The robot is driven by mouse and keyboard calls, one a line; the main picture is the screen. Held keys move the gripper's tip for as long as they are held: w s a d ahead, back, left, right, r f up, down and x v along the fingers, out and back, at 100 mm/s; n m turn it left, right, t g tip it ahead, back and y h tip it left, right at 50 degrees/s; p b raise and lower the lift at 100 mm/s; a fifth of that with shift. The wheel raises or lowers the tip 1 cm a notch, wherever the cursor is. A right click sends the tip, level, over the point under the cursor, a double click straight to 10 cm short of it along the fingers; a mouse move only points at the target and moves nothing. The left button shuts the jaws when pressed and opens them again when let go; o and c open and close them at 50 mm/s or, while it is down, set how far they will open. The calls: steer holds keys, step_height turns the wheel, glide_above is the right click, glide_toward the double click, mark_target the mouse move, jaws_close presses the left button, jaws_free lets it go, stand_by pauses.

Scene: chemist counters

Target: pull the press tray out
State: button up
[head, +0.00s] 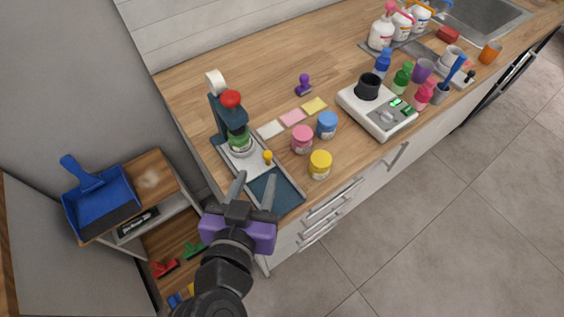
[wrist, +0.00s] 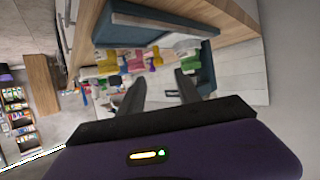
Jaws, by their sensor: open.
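The press (head: 229,118) stands on the left end of the wooden counter, dark teal with a red knob on top. Its light grey press tray (head: 260,170) lies under it, with a small yellow knob (head: 268,156) upright near the tray's front. A green jar (head: 240,138) sits on the tray under the press head. A dark blue base (head: 283,193) extends in front of the tray. My gripper (head: 255,184) is open, its fingers spread over the front of the base, near the knob and apparently empty. The wrist view shows the open fingers (wrist: 161,90); the knob cannot be made out there.
Pink (head: 302,140), yellow (head: 320,165) and blue (head: 327,125) jars stand right of the press. A white scale (head: 385,122) is farther right. The wall is behind the press. A shelf with a blue dustpan (head: 100,205) stands at left. The floor in front is clear.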

mark_target(267, 157)
steer(key=shift+w+d+f, duration=0.25)
steer(key=shift+w+d, duration=0.05)
steer(key=shift+w, duration=0.2)
steer(key=p+x, duration=0.1)
steer(key=x, duration=0.5)
steer(key=shift+w+f, duration=0.25)
steer(key=shift+w, duration=0.05)
steer(key=shift+c, duration=0.4)
jaws_close()
steer(key=shift+s, duration=0.1)
stand_by(0.4)
